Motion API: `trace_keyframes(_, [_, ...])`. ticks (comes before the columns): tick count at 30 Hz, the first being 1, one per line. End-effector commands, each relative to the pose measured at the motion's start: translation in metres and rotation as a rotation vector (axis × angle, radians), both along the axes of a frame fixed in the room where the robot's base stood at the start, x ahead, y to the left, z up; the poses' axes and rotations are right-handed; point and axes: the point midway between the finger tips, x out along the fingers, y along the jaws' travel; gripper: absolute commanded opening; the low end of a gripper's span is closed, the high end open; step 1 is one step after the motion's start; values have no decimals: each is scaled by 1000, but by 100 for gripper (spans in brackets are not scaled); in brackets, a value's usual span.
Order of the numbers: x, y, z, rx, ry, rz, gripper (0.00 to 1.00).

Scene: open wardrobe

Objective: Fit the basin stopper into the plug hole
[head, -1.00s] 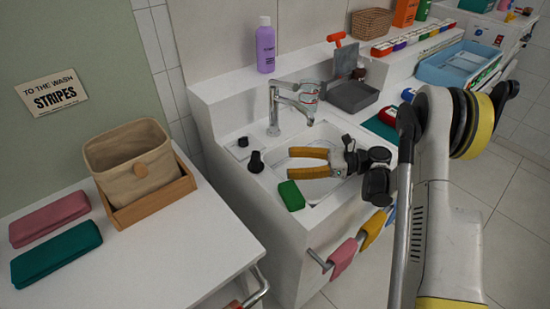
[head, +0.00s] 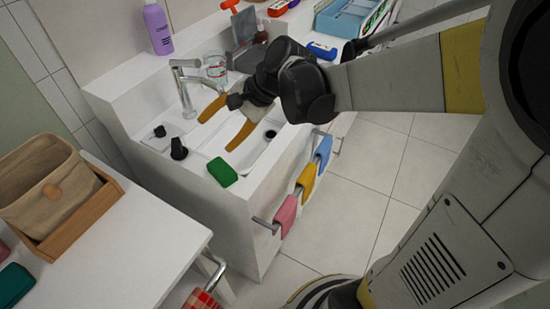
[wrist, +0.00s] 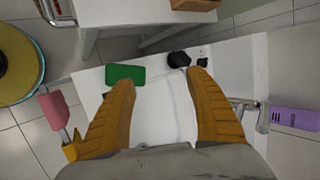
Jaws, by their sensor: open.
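The black knobbed basin stopper (head: 179,150) stands on the basin's left ledge, behind the green block. In the wrist view the stopper (wrist: 178,59) is ahead of the fingertips, near the right one. A dark round opening, apparently the plug hole (head: 270,134), shows in the white basin (head: 252,160) beyond my gripper. My gripper (head: 215,137) is open and empty above the basin, its two orange fingers spread towards the stopper; they also show in the wrist view (wrist: 160,79). The wrist view does not show the plug hole.
A green block (head: 222,172) lies on the front left ledge. The chrome tap (head: 186,88) rises behind, with a glass (head: 215,68) nearby. A smaller black piece (head: 159,131) sits behind the stopper. Cloths hang on the front rail (head: 262,224). Purple bottle (head: 157,29) stands on the back shelf.

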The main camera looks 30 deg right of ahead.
Motion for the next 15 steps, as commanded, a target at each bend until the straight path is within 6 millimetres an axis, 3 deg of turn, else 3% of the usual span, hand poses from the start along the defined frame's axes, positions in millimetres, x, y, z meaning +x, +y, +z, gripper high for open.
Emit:
trace_keyframes(1, [-22, -3, 6, -94, -53, 52, 63])
trace_keyframes(3, [-47, -12, 10, -239, -131, 133, 63])
trace_keyframes(9, [-111, -44, 15, -637, -324, 393, 63])
trace_keyframes(15, [-144, -68, 13, -897, -430, 585, 63])
